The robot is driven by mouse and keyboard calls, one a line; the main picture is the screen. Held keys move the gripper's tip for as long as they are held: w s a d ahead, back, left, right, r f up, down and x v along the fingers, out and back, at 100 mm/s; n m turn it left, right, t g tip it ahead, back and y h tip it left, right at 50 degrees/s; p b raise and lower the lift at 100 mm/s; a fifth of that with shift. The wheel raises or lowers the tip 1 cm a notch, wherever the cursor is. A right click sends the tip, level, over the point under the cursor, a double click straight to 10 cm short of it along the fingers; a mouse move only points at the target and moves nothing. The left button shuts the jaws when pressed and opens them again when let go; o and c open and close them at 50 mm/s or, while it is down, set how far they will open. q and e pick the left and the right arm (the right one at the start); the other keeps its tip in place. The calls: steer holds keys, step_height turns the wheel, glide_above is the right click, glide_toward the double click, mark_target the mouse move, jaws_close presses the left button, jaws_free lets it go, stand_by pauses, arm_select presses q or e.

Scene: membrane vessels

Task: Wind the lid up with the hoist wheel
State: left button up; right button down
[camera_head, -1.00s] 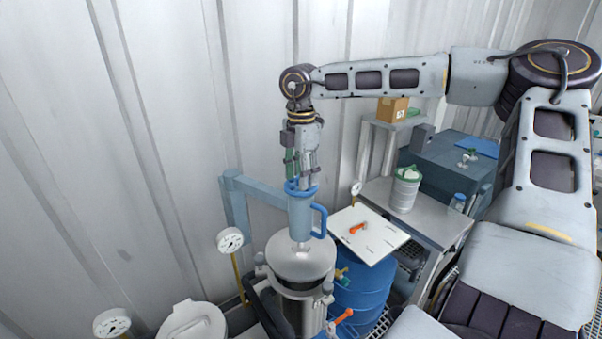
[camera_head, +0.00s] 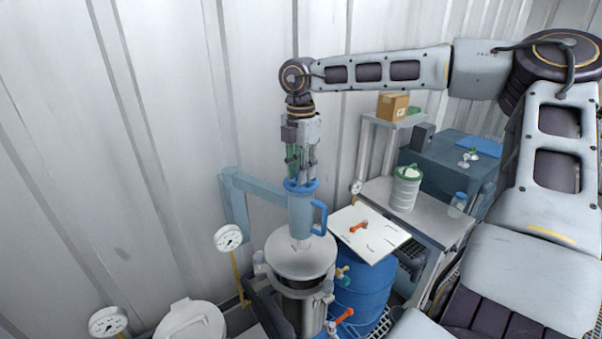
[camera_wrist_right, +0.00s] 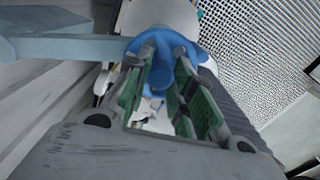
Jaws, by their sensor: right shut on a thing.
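The blue hoist wheel (camera_head: 301,186) sits on top of a light blue hoist body (camera_head: 300,215) with a side handle. My right gripper (camera_head: 300,178) points down onto the wheel and is shut on it; the wrist view shows the green-padded fingers (camera_wrist_right: 158,95) on either side of the blue wheel (camera_wrist_right: 165,50). The steel lid (camera_head: 300,262) is under the hoist body, over the steel vessel (camera_head: 300,310). Whether a gap parts lid and vessel is hard to tell. My left gripper is not in view.
A blue hoist arm (camera_head: 237,195) stands beside the wall. A second vessel with a pale lid (camera_head: 190,322) and gauges (camera_head: 229,238) are at the lower left. A white board (camera_head: 375,242) lies over a blue drum (camera_head: 362,295). A bench (camera_head: 435,215) holds a white canister (camera_head: 405,188).

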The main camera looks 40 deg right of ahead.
steer(key=shift+n, duration=0.3)
steer(key=c, duration=1.2)
jaws_free()
steer(key=shift+r, duration=6.05)
steer(key=shift+a, duration=0.1)
